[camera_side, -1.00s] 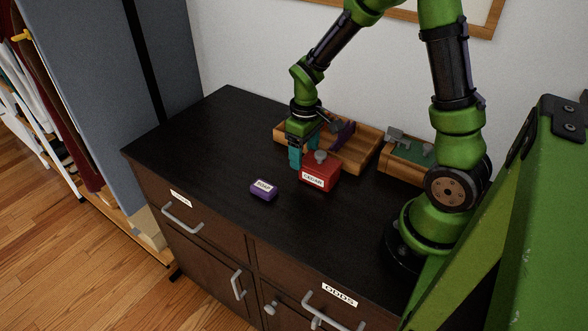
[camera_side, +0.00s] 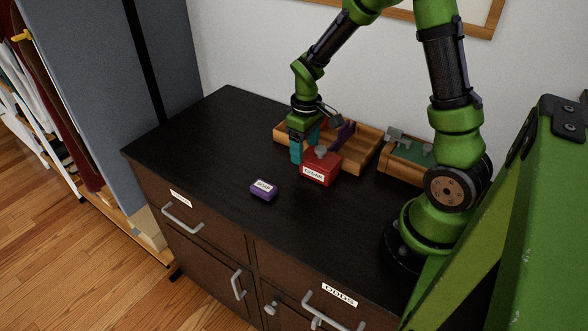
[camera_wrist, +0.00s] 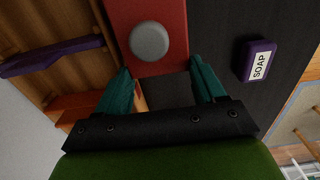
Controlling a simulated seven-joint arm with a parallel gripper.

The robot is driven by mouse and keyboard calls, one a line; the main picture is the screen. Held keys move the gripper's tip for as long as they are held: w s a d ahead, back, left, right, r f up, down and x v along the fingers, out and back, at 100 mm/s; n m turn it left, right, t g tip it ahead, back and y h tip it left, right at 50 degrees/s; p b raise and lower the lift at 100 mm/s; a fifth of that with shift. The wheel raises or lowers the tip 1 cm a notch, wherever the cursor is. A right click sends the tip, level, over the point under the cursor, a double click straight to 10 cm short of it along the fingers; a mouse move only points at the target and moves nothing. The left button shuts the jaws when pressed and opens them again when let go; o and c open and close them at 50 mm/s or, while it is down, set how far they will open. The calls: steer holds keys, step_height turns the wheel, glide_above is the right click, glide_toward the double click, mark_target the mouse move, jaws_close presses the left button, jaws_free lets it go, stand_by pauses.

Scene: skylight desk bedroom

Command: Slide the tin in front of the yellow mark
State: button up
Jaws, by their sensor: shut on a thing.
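The red tin (camera_side: 324,171) has a round grey knob on its lid and a white label reading CEDAR. It stands on the dark desk top, in front of the wooden trays. My gripper (camera_side: 306,152) is shut on the tin, coming in from behind its left side in the side view. In the wrist view the teal fingers of my gripper (camera_wrist: 161,70) reach the near end of the tin (camera_wrist: 146,14). I cannot make out a yellow mark on the desk in either view.
A purple SOAP box (camera_side: 263,190) lies left of the tin, apart from it. A wooden tray (camera_side: 361,157) with a purple item and another wooden tray (camera_side: 400,171) stand behind the tin. The desk top (camera_side: 210,140) is clear at left, and its front edge is near the soap.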

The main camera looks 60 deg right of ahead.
steer(key=shift+d, duration=0.25)
steer(key=o, duration=1.1)
steer(key=shift+d, duration=0.15)
steer(key=shift+w, duration=0.1)
steer(key=r, duration=0.5)
steer(key=a+r, duration=0.1)
steer(key=r, duration=0.2)
steer(key=shift+m, duration=0.3)
steer(key=s+a+r+m+t+y, duration=0.2)
steer(key=s+a+r+m+t, duration=0.1)
steer(key=s+a+r+t, duration=0.4)
steer(key=s+a+r, duration=0.3)
steer(key=a+r, duration=0.1)
steer(key=r, duration=0.1)
steer(key=shift+s+a+r+m, duration=0.2)
steer(key=shift+s+a+m, duration=0.1)
steer(key=shift+s, duration=0.05)
